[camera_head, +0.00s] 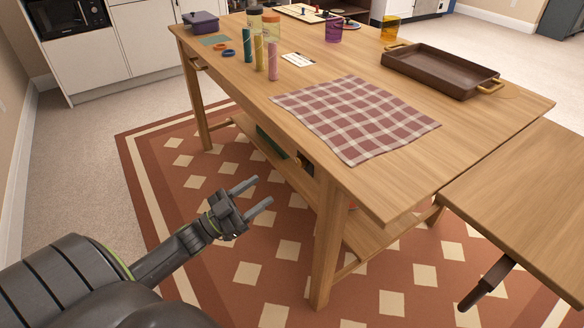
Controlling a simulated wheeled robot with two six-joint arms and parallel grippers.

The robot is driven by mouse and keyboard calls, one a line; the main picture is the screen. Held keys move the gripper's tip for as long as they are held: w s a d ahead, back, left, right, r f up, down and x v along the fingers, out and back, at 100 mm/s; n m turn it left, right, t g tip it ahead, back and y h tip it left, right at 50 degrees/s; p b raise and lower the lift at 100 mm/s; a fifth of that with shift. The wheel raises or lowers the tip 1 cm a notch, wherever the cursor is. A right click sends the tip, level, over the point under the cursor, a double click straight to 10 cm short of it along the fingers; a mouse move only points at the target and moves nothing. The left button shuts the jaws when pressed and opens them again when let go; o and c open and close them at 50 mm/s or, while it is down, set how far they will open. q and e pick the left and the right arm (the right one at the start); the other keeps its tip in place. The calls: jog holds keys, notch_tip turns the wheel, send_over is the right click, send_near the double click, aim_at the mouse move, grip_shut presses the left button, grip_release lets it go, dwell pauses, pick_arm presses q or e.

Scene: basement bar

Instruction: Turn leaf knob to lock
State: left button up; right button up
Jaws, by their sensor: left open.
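A dark, tapered handle (487,284) sticks out below the leaf's near edge and points down-left. It looks like the leaf knob, but its upper end is hidden under the leaf, and I cannot tell whether it is locked. My left gripper (264,191) is open and empty over the rug, in front of the table and well left of the handle. My right gripper does not show.
A checked cloth (355,117) and a brown tray (440,72) lie on the table. Several jars and small items stand at its far left. A table leg (328,240) and low shelf (375,235) stand between my left gripper and the handle. The patterned rug (245,272) is clear in front.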

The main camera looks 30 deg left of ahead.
aim_at(297, 165)
pick_arm(q)
jog(key=x, duration=0.9)
jog(key=shift+w+d+r, duration=0.15)
jog(key=shift+w, duration=0.2)
jog(key=shift+w+d+r, duration=0.2)
jog(key=shift+w+d, duration=0.05)
jog(key=shift+w, duration=0.15)
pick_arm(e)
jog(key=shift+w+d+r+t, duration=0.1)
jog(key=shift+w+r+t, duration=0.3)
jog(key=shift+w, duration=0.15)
pick_arm(q)
jog(key=c, duration=1)
